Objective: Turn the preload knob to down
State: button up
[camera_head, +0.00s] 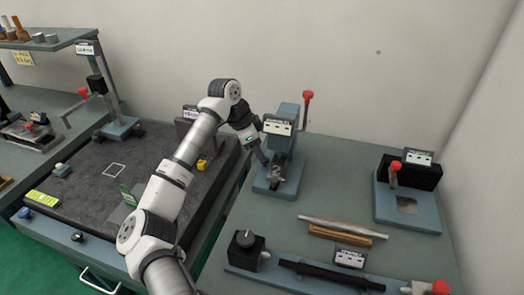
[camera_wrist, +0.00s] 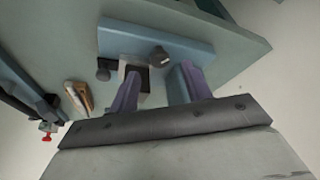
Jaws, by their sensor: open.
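My gripper (camera_head: 263,158) is over the left side of a blue stand (camera_head: 288,188) with an upright column and a red-tipped lever. In the wrist view my gripper (camera_wrist: 160,78) is open, its two fingers apart and pointing at the stand's blue base (camera_wrist: 185,47). A dark round knob (camera_wrist: 158,56) shows between and beyond the fingertips, beside a small block with a dark face (camera_wrist: 135,76). Another dark knob (camera_wrist: 104,69) is left of it. I cannot read which knob is the preload knob, or its setting. No grip on anything shows.
A black dial on a block (camera_head: 245,240) stands at the front, on a long rail with a dark bar (camera_head: 330,275). Metal and wooden rods (camera_head: 340,230) lie behind it. A blue fixture with a red-tipped lever (camera_head: 408,207) is at the right.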

jog(key=shift+p+x, duration=0.35)
jog(key=shift+x, duration=1.55)
jog(key=c, duration=1)
jog(key=shift+w+m, duration=0.1)
jog(key=shift+m, duration=0.3)
jog(key=m+g, duration=0.2)
jog(key=m, duration=0.2)
jog(key=shift+w+m, duration=0.2)
jog(key=shift+m, duration=0.2)
jog(key=m+g, duration=0.1)
jog(key=m, duration=0.3)
jog(key=shift+w+m+g+y, duration=0.2)
jog(key=shift+m+g+y, duration=0.2)
jog(key=shift+d, duration=0.1)
